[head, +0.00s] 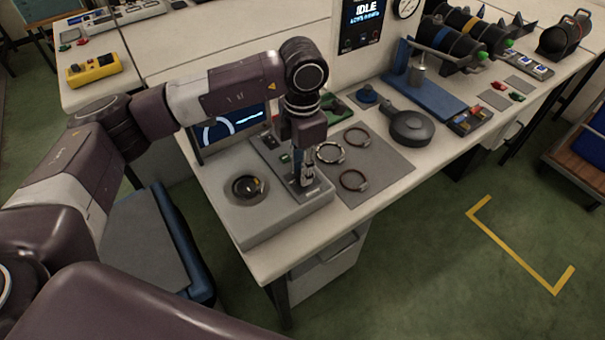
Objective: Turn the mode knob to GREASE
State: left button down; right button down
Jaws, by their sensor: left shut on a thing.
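A grey machine (262,226) stands on the near left end of the bench, with a round dark recess (246,187) in its top and a lit screen behind. A darker control strip (318,190) runs along its right side. My left gripper (303,180) points straight down over this strip. Its fingers are shut at the strip's surface, on what appears to be the mode knob, which they hide. I cannot read the knob's setting or the GREASE label. My right gripper is not in view.
A grey mat (380,180) with several metal rings lies right of the machine. A dark round lidded pan-like item (410,128) and a blue press stand (425,95) are beyond it. A wall display (362,20) reads IDLE. Green floor (440,260) is clear in front.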

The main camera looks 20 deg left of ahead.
pick_arm(q)
jog(key=shift+w+m+b, duration=0.1)
jog(key=shift+m+b, duration=0.2)
jog(key=shift+m, duration=0.1)
jog(key=shift+r, duration=0.1)
jog(key=c, duration=1.7)
grip_release()
notch_tip(320, 180, up, 12)
